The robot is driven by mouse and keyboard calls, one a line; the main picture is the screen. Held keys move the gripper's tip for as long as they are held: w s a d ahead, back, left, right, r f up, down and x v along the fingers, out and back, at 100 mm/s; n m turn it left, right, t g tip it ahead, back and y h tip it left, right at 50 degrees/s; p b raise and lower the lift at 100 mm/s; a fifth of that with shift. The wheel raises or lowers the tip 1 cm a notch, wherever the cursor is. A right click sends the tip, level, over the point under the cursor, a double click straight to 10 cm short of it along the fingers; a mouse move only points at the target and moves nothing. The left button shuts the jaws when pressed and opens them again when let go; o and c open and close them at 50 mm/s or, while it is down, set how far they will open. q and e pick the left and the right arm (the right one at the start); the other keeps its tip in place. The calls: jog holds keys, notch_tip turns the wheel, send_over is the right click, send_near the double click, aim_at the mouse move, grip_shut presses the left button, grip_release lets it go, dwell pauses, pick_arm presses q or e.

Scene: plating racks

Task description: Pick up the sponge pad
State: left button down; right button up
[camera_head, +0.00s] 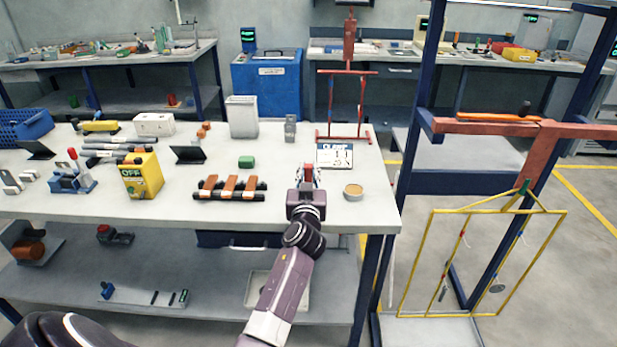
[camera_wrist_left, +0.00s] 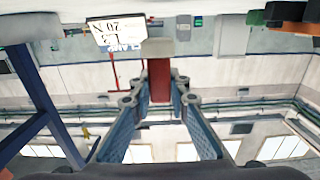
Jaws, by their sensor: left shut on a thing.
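My left gripper (camera_head: 306,173) is above the front right part of the workbench, near its front edge. In the left wrist view, its two fingers (camera_wrist_left: 158,105) are shut on a red block (camera_wrist_left: 159,82) with a grey-beige end (camera_wrist_left: 158,48). This looks like the sponge pad, though I cannot be certain from its looks. In the head view, only a little red shows between the fingers. My right gripper is not in view.
A round tan-topped tin (camera_head: 353,191) stands right of the gripper, and a labelled card (camera_head: 335,155) lies behind it. To the left are a rack with orange strips (camera_head: 230,188) and a green block (camera_head: 246,162). A red stand (camera_head: 345,110) rises at the back.

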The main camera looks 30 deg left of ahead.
aim_at(309, 165)
pick_arm(q)
notch_tip(309, 165, up, 17)
jog(key=shift+f+p, duration=0.15)
jog(key=shift+p, duration=0.3)
dwell(1.4)
